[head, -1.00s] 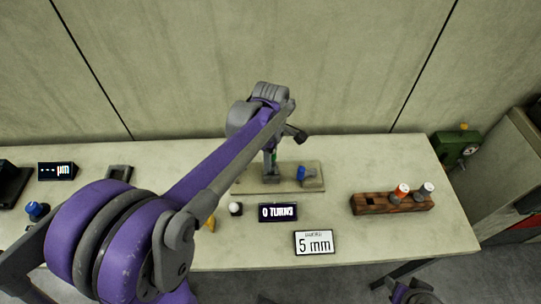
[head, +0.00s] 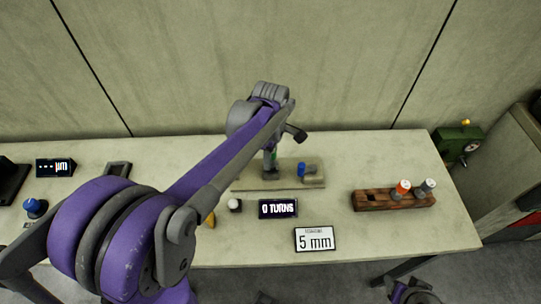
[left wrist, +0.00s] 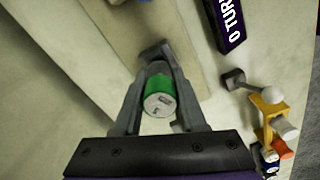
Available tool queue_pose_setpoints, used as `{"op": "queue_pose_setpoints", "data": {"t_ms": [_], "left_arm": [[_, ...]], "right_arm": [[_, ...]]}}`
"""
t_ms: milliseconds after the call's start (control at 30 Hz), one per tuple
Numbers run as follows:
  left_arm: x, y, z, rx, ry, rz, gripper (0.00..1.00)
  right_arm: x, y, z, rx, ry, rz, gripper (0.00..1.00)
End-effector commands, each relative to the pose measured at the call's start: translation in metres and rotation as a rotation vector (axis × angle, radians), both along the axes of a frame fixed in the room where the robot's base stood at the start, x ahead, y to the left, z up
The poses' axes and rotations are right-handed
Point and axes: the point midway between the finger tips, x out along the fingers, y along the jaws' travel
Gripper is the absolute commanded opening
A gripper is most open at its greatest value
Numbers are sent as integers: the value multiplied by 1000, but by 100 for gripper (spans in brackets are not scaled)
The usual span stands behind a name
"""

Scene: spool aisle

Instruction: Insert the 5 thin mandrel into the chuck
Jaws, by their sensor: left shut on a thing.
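My left gripper (head: 270,168) is shut on the green-capped mandrel (left wrist: 159,96), over the board (head: 246,184) on the bench. The green cap also shows between the fingers in the head view (head: 273,156). In the left wrist view the cap's pale end faces the camera between my left gripper's fingers (left wrist: 157,75). The mandrel's lower end is hidden, and I cannot tell whether it is inside the chuck. I cannot make out the chuck clearly. A sign (head: 316,239) reads 5 mm.
A wooden rack (head: 370,204) at right holds an orange-capped piece (head: 403,187) and a grey-capped piece (head: 426,187). A blue-topped piece (head: 301,169) stands on the board's right part. A display (head: 278,208) reads 0 TURNS. The bench is clear between board and rack.

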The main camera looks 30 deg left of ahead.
Motion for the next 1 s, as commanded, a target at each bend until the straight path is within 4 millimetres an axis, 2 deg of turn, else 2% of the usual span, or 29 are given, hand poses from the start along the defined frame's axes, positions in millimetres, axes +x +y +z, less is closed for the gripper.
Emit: {"op": "queue_pose_setpoints", "data": {"t_ms": [500,533,700,1000], "left_arm": [[0,0,-21,0,0,0,0],[0,0,-21,0,0,0,44],[0,0,-20,0,0,0,75],[0,0,-19,0,0,0,75]], "right_arm": [[-4,0,-16,0,7,0,50],[-4,0,-16,0,7,0,50],[-3,0,-15,0,7,0,50],[-3,0,-15,0,7,0,50]]}}
